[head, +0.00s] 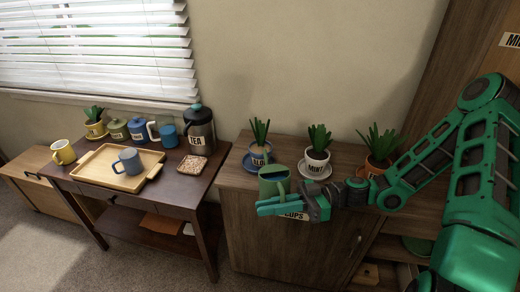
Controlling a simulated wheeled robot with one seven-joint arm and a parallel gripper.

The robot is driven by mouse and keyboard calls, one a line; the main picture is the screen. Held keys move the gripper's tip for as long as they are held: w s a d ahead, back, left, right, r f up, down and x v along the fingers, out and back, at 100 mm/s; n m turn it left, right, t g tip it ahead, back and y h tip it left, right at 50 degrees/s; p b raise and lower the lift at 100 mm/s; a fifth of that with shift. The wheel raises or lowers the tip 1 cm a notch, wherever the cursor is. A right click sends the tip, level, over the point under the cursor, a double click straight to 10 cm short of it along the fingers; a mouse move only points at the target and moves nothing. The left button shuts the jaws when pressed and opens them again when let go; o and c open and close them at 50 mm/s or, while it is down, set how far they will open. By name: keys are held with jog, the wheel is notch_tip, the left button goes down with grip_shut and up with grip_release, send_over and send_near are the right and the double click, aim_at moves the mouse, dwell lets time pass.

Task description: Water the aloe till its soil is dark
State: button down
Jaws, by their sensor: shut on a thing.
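The aloe (260,132) grows in a pot with a label reading roughly "ALOE", on a blue saucer on the wooden cabinet. Its soil is too small to judge in colour. My gripper (273,205) is shut on a green can (272,176), which it holds in front of the aloe pot. The can looks roughly upright and covers part of the pot and saucer. I cannot tell whether any water is coming out of it.
A mint plant (317,158) on a white saucer stands right of the aloe. A plant in an orange pot (375,166) is further right, near my arm. Left is a dark table (179,189) with a wooden tray (99,171), a tea press (199,132), mugs and canisters.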

aim_at(267, 191)
jog(key=shift+w+a+r, duration=0.1)
jog(key=shift+w+r, duration=0.05)
jog(key=shift+r, duration=0.4)
jog(key=shift+w+a+r+m+p, duration=0.1)
jog(key=shift+w+r+m+p, duration=0.3)
jog(key=shift+r+m+p, duration=0.25)
jog(key=shift+w+r+m+p, duration=0.4)
jog(key=shift+r+p, duration=0.1)
jog(key=shift+r, duration=0.35)
dwell(2.1)
jog(key=s+f+n, duration=0.3)
jog(key=f+n, duration=0.1)
jog(key=f, duration=0.4)
jog(key=shift+d+b, duration=0.2)
jog(key=shift+b, duration=0.2)
jog(key=shift+s+f+n+b, duration=0.15)
jog(key=shift+f+n+b, duration=0.25)
jog(key=shift+b, duration=0.65)
